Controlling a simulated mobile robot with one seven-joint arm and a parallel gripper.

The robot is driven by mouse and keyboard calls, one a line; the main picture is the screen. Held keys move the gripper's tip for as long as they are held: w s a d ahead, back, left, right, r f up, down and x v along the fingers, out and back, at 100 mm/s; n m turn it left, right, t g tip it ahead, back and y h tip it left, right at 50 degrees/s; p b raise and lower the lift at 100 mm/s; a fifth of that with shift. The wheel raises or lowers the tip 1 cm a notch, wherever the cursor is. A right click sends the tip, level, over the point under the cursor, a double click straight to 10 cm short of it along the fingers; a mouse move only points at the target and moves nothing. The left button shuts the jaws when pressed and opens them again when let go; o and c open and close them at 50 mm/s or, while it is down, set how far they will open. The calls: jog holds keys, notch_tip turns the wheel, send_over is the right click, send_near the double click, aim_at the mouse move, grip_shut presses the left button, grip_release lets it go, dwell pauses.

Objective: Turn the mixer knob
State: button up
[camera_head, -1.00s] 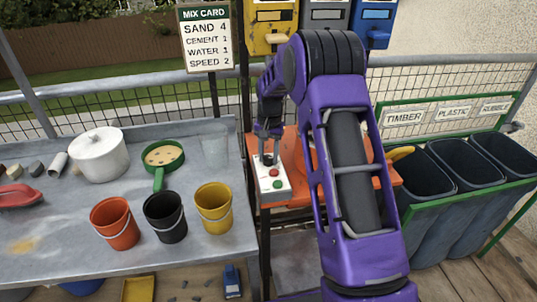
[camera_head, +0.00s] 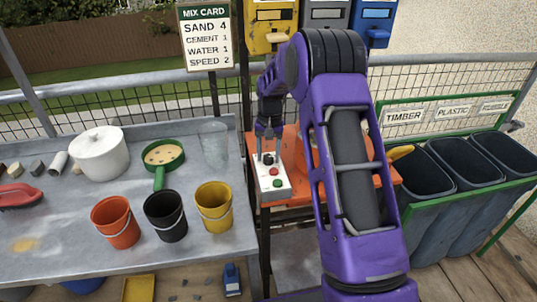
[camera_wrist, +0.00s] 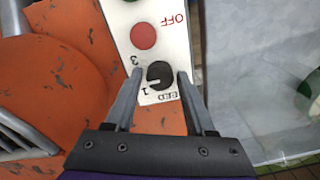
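The mixer knob (camera_wrist: 160,75) is a black round dial on a white control panel (camera_head: 273,179). In the wrist view its white mark points left, close to the printed "1"; a "3" shows further up, and the "SPEED" label is partly hidden. My gripper (camera_wrist: 160,73) is open, with one finger on each side of the knob and a visible gap on both sides. In the head view my gripper (camera_head: 268,150) is just above the knob end of the panel. A mix card (camera_head: 206,38) reads sand 4, cement 1, water 1, speed 2.
A red button (camera_wrist: 143,36) sits beside the knob, with a green button (camera_head: 277,183) beyond it and an "OFF" label. The panel is on an orange machine (camera_head: 293,150). A grey table (camera_head: 60,225) with buckets stands to the left, and dark bins (camera_head: 425,170) to the right.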

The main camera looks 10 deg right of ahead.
aim_at(270, 157)
jog(key=shift+r, duration=0.1)
notch_tip(270, 157, up, 17)
jog(key=p, duration=0.1)
jog(key=shift+d+r, duration=0.15)
jog(key=shift+d, duration=0.1)
dwell(0.4)
